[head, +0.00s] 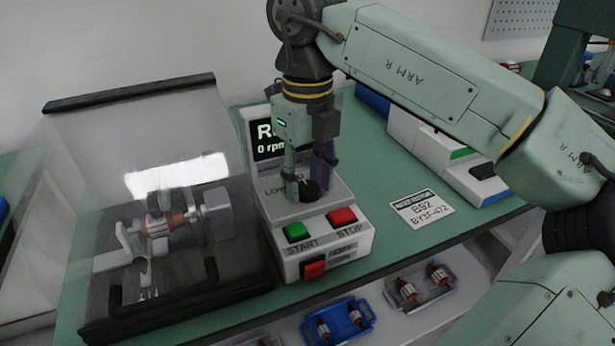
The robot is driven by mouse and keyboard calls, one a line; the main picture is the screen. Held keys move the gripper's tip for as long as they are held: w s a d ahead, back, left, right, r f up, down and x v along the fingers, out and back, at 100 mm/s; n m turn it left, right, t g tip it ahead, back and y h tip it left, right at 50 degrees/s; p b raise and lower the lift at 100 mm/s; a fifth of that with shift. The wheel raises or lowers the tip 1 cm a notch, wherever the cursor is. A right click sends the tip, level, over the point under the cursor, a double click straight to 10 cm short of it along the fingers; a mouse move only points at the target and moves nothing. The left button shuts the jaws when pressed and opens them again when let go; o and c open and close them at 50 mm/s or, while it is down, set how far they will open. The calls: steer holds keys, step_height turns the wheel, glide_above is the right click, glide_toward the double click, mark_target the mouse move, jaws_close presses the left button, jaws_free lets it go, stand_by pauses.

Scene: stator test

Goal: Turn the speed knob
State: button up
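The control box (340,247) stands on the green bench, with a green START button (297,232), a red STOP button (343,216) and a red switch (314,269) on its front. Its screen (263,147) shows "0 rpm" and is partly hidden by my gripper. The dark speed knob (310,190) is on the upper panel. My gripper (309,188) points down, with its fingers spread around the knob, one at its left and one at its right. I cannot tell whether both fingers touch it.
A clear-covered test rig (160,215) with a stator inside stands left of the box. A label card (422,207) lies to the right. Trays with stators, one blue (338,321) and one grey (420,287), sit on the lower shelf. Other equipment (450,160) stands behind at right.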

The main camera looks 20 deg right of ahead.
steer(key=o, duration=0.3)
stand_by(0.5)
